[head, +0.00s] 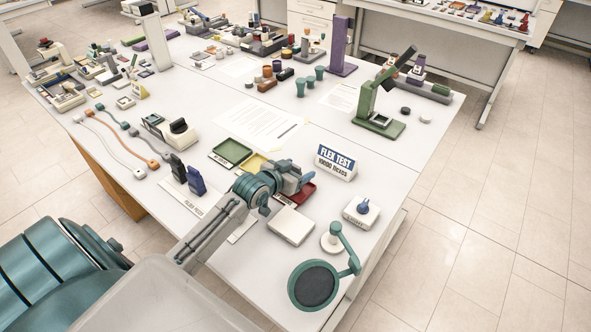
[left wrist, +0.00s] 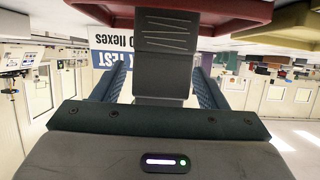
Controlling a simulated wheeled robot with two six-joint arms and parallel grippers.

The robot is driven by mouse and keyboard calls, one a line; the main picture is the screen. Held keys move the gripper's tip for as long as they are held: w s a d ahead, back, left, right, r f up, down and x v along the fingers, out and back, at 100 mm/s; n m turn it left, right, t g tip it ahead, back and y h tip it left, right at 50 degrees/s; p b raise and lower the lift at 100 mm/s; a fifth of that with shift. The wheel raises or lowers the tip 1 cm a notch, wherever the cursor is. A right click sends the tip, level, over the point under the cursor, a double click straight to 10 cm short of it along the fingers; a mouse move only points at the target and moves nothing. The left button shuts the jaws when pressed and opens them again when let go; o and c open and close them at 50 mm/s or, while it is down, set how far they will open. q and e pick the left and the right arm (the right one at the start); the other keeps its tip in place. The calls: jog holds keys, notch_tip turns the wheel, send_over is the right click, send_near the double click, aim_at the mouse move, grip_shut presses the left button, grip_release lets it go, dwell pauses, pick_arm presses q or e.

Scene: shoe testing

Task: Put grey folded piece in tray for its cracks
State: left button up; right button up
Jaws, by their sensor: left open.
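A grey folded piece (left wrist: 164,75) with several pale crack lines stands between my left gripper's fingers in the left wrist view. I cannot tell whether it touches them. Its end meets the red tray (left wrist: 215,12) at the top of that upside-down view. My left gripper (head: 302,181) is open over the red tray (head: 307,196) in the head view, where the gripper hides the grey piece. A green tray (head: 231,153) and a yellow tray (head: 251,162) lie to the left of the red one. My right gripper is not in view.
A FLEX TEST sign (head: 335,162) stands behind the red tray. A white box (head: 291,226), a knob box (head: 361,211) and a teal magnifier (head: 314,284) are in front and right. Black (head: 177,168) and blue (head: 196,180) folded pieces stand at left.

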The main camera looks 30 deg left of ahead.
pick_arm(q)
jog(key=shift+s+a+r, duration=0.1)
jog(key=shift+s, duration=0.4)
jog(key=b+v, duration=0.1)
jog(key=v, duration=0.8)
jog(key=shift+s+r+b, duration=0.2)
jog(key=shift+s+b, duration=0.1)
jog(key=shift+b, duration=0.05)
